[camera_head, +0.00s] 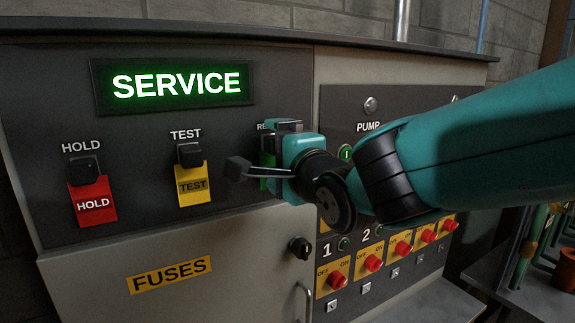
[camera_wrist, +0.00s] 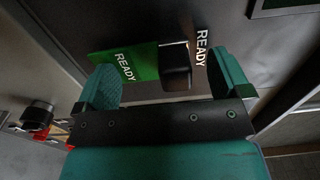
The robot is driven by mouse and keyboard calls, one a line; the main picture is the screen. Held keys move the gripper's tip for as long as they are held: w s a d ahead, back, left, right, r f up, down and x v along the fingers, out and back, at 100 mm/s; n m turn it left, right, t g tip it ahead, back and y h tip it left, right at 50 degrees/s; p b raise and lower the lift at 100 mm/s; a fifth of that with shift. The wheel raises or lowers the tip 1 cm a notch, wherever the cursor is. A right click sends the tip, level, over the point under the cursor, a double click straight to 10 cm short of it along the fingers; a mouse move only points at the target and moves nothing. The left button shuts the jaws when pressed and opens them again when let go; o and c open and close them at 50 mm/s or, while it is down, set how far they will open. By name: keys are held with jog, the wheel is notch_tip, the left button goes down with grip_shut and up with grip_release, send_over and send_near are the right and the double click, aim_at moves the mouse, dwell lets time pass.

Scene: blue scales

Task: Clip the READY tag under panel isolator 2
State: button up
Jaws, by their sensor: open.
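The green READY tag (camera_wrist: 130,66) hangs at a black peg or clip (camera_wrist: 176,72) under the printed READY label in the wrist view. In the head view only a sliver of the green tag (camera_head: 264,184) shows, the rest hidden by my gripper. My gripper (camera_head: 280,155) is at the panel in front of the tag. In the wrist view its fingers (camera_wrist: 166,84) are apart, with the tag and peg ahead between them and nothing held. Panel isolator 2 (camera_head: 373,263) is a red knob on a yellow plate at lower right, with a small metal clip (camera_head: 365,288) below it.
A red HOLD tag (camera_head: 93,203) and a yellow TEST tag (camera_head: 193,185) hang to the left. A lit SERVICE display (camera_head: 178,84) is above. Isolator 1 (camera_head: 335,279) and other isolators flank number 2. A black knob (camera_head: 300,247) protrudes from the FUSES door (camera_head: 230,285).

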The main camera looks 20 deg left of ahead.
jog(key=shift+f, duration=0.2)
jog(key=shift+r, duration=0.15)
jog(key=c, duration=1.5)
jog(key=shift+f, duration=0.3)
grip_shut()
jog(key=shift+r, duration=0.1)
jog(key=shift+s+b, duration=0.1)
jog(key=shift+b, duration=0.25)
jog(key=shift+b+v, duration=1.75)
jog(key=shift+v, duration=1.15)
jog(key=shift+r, duration=0.15)
